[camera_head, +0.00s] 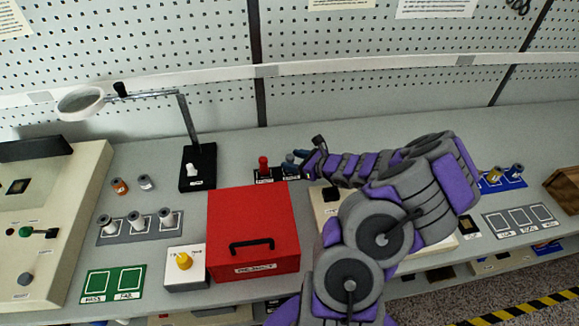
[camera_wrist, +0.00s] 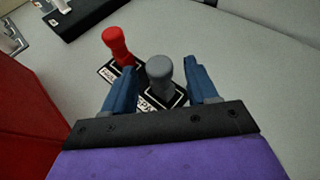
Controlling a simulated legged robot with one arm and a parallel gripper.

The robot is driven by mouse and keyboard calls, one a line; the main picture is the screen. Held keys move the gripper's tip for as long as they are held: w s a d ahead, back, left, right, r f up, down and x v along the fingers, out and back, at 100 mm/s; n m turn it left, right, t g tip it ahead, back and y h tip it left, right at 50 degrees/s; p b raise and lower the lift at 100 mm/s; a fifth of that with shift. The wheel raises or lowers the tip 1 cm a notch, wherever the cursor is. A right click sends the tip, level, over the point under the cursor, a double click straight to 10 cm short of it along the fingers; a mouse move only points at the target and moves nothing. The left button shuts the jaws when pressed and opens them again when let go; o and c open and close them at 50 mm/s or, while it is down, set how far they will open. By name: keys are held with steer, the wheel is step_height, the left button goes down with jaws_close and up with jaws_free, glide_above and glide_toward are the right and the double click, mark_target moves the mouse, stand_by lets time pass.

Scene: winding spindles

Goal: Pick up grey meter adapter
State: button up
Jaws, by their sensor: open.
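The grey meter adapter (camera_wrist: 160,73) is a small grey post with a rounded, wider top. It stands upright on a black labelled base plate (camera_wrist: 178,99). My gripper (camera_wrist: 160,80) is open, with one blue finger on each side of the adapter in the wrist view and a gap visible on both sides. A red adapter (camera_wrist: 117,44) of similar shape stands just to its left, outside the left finger.
A red box (camera_head: 253,215) with a black handle stands in front of the adapters. A black lamp base (camera_head: 198,167) is to the left. Spindles stand in a grey rack (camera_head: 117,235) further left. The bench behind the adapters is clear up to the pegboard.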

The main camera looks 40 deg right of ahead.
steer(key=shift+w+d+f, duration=0.15)
steer(key=shift+w+f, duration=0.4)
steer(key=shift+w, duration=0.5)
steer(key=shift+a+r, duration=0.1)
steer(key=shift+a, duration=0.4)
steer(key=shift+c, duration=0.9)
steer(key=shift+d, duration=0.3)
steer(key=c, duration=0.6)
steer(key=shift+a, duration=0.1)
steer(key=shift+c, duration=1.2)
